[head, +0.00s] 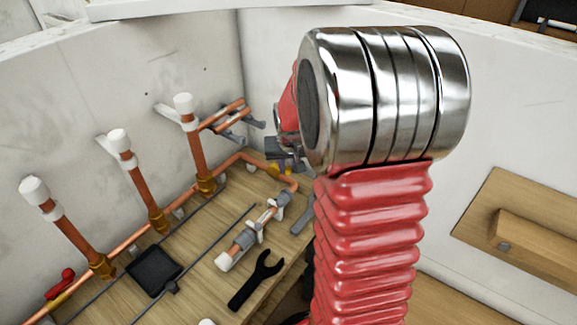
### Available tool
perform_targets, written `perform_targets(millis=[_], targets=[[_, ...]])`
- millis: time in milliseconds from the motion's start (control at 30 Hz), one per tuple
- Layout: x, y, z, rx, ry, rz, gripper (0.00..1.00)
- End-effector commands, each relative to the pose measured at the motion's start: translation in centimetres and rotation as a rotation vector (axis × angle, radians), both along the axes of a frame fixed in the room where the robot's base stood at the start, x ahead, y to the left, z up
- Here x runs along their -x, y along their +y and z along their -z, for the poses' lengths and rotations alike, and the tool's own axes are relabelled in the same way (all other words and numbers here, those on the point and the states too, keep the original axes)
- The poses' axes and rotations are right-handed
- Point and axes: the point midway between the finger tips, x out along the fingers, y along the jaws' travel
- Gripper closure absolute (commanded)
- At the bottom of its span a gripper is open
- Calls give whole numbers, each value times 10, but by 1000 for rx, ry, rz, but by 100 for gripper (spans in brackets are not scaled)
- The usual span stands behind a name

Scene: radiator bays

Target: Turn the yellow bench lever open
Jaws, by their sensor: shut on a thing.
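The yellow bench lever (275,169) is a small yellow patch at the back corner of the wooden bench, by the bend of the copper pipe. My gripper (288,160) is dark grey and comes down at the lever from above. Its jaws appear shut on the lever. The arm's large silver joint and red bellows stand in front and to the right, so part of the gripper and most of the lever are hidden. The lever's angle cannot be told.
Three upright copper pipes (198,155) with white caps stand along the left wall. A black open-ended wrench (258,280), a black tray (154,270) and a copper piece with grey fittings (262,222) lie on the bench (210,285). A red handle (60,285) is far left.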

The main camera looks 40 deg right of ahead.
Motion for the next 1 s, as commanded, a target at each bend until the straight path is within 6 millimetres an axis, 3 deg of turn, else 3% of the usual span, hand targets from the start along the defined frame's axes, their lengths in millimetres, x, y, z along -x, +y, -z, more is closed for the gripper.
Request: perform_targets(millis=[600, 633, 867, 1000], targets=[[-2, -5, -1, 2, -4, -78, 100], [-2, -5, -1, 2, -4, -78, 80], [-1, -5, 0, 1, -3, -77, 64], [-1, -5, 0, 1, -3, -77, 63]])
